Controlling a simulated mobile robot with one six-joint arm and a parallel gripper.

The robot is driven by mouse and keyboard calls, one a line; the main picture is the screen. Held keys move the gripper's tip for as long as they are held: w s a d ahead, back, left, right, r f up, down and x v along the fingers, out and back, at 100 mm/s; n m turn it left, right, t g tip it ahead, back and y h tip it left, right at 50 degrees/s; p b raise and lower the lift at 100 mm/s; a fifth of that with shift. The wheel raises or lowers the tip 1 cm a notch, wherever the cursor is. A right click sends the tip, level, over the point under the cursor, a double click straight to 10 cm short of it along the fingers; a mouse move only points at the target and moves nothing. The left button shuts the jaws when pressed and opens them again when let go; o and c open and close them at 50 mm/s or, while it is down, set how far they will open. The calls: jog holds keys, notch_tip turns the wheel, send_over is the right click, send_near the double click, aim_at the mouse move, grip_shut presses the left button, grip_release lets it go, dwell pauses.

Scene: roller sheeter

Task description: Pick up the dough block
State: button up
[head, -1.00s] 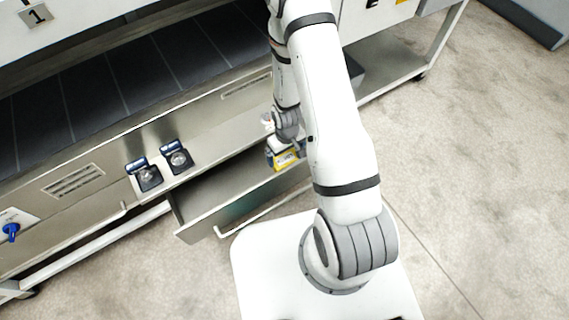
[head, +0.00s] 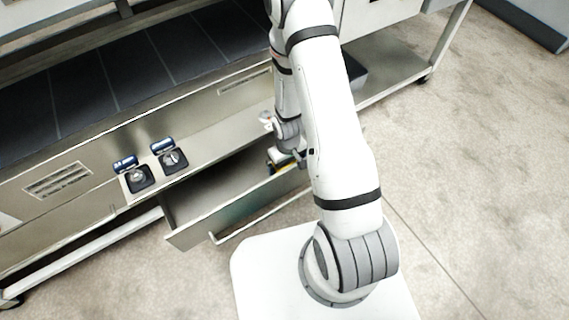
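I cannot make out the dough block in the head view. My gripper (head: 283,163) is at the right end of the open metal drawer (head: 215,232), below the front panel of the sheeter. It is small, dark and partly hidden by my white arm, with a bit of yellow showing. I cannot tell whether its fingers are open or shut, or whether they hold anything. The visible left part of the drawer looks empty; its right end is hidden behind my arm.
The sheeter's dark slatted bed (head: 120,85) lies above and behind the drawer. Two dark switch boxes with blue tops (head: 138,178) (head: 172,160) stick out of the front panel. A lower shelf (head: 385,75) is at the right.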

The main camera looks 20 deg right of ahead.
jog(key=c, duration=0.8)
jog(key=shift+r, duration=0.1)
